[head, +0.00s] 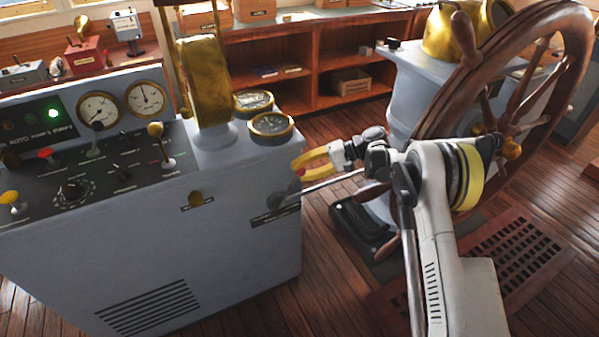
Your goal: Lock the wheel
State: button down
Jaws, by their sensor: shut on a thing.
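The wooden ship's wheel (571,65) stands tilted at the right, with turned spokes and a brass hub (511,149). My arm crosses in front of its lower left part. My gripper (302,171) has yellow fingers with a red tip and is at the right side of the grey console. A thin silver rod (330,182) runs just below the fingers, with a dark part (281,197) at its left end by the console's side. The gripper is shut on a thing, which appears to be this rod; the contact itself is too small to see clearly.
The grey console (230,250) with gauges, knobs and a tall brass part (205,80) fills the left. The wheel's blue-grey pedestal (410,85) stands behind the arm. A dark pedal-like box (355,228) and a floor grating (515,245) lie below. Wooden shelves (300,50) line the back.

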jog(key=shift+w, duration=0.1)
jog(key=c, duration=1)
grip_release()
jog(key=shift+d, duration=0.1)
jog(key=v, duration=0.7)
jog(key=shift+d, duration=0.25)
